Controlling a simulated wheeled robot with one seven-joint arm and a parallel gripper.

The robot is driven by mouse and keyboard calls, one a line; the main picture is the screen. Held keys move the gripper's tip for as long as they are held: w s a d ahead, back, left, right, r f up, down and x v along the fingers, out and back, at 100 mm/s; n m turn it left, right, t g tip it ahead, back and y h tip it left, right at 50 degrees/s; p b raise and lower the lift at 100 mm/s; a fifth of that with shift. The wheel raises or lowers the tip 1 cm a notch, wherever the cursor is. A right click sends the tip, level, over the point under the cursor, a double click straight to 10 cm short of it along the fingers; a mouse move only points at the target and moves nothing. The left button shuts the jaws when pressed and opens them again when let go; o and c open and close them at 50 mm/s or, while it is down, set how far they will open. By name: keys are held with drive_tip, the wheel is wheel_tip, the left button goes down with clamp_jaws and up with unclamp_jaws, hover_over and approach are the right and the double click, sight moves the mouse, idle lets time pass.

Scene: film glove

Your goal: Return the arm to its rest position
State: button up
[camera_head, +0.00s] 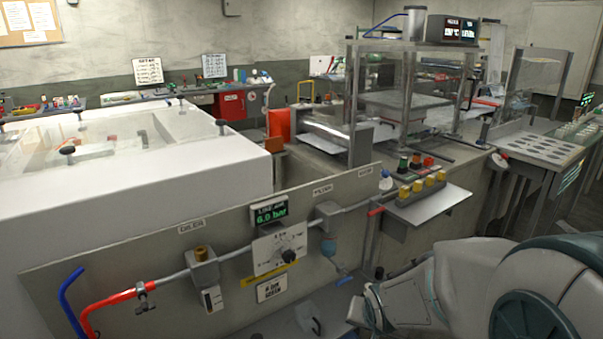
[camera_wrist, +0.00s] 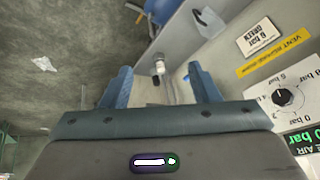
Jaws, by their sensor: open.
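My gripper (camera_wrist: 160,72) shows in the wrist view with its two blue fingers spread apart and nothing held between them. A small pale fitting with a dark end (camera_wrist: 158,68) shows in the gap, beyond the fingers. My grey and teal arm (camera_head: 450,285) fills the lower right of the head view, beside the front of the panel. I cannot make out the fingers clearly in the head view. The air panel (camera_head: 225,255) carries a dial (camera_head: 280,252), also in the wrist view (camera_wrist: 285,97), and a green display (camera_head: 269,214) reading 6.0 bar.
A red hose (camera_head: 115,298) and blue hose (camera_head: 70,290) hang at the panel's left. A blue lever (camera_head: 343,280) sticks out below the filter. A button shelf (camera_head: 430,205) juts out near my arm. A slotted table (camera_head: 540,150) stands at right.

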drive_tip(key=s+r+n+g+p, duration=0.1)
drive_tip(key=s+r+n+g, duration=0.2)
drive_tip(key=s+r, duration=0.7)
drive_tip(key=s, duration=0.3)
drive_tip(key=shift+d+r+n, duration=0.15)
drive_tip(key=shift+r+n, duration=0.25)
drive_tip(key=shift+s, duration=0.1)
